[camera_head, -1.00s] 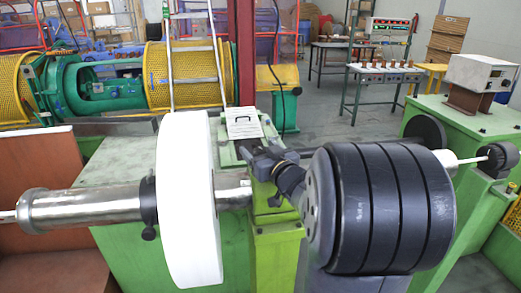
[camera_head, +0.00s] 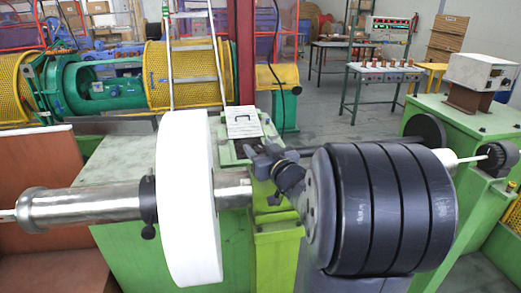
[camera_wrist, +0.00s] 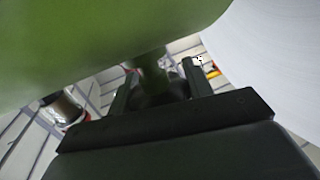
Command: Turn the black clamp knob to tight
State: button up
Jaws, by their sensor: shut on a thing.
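My gripper (camera_head: 262,162) is shut above the narrow green post (camera_head: 276,238), between the white roll (camera_head: 190,200) and my arm. In the wrist view its two dark fingers (camera_wrist: 158,78) stand on either side of a dark rounded piece, which looks like the black clamp knob (camera_wrist: 154,92). A green stem shows just above the knob there. My gripper hides the knob's full shape, and I see no tight mark. In the head view, the jaws cover most of the spot.
A steel shaft (camera_head: 85,208) passes through the white roll, with a black collar (camera_head: 148,205) at its left. A paper sheet (camera_head: 243,123) lies just behind my gripper. In the wrist view, a green surface (camera_wrist: 90,40) and the white roll (camera_wrist: 275,60) lie close.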

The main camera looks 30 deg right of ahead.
jog(key=shift+d+m+h+b, duration=0.2)
jog(key=shift+m+h+b, duration=1.3)
jog(key=shift+b, duration=2.1)
jog(key=h+b, duration=0.1)
jog(key=b, duration=0.2)
jog(key=shift+w+f, duration=0.1)
jog(key=shift+f, duration=0.1)
jog(key=b, duration=0.4)
jog(key=shift+w+f+g+h+b, duration=0.15)
jog(key=shift+f+g+h+b, duration=0.15)
jog(key=shift+f+b, duration=0.05)
jog(key=b, duration=0.3)
jog(key=shift+f+h, duration=0.1)
jog(key=shift+h, duration=0.2)
jog(key=shift+b, duration=0.95)
jog(key=m+g+h+b, duration=0.1)
jog(key=m+h+b, duration=0.1)
jog(key=b, duration=0.5)
jog(key=shift+d, duration=0.15)
jog(key=shift+s+d+r+m+g+h+b, duration=0.1)
jog(key=shift+s+r+m+g+h+b, duration=0.25)
jog(key=shift+h+b, duration=1)
jog(key=shift+r+y+b, duration=0.1)
jog(key=shift+y+b, duration=0.35)
jog(key=o, duration=1)
jog(key=shift+r, duration=0.15)
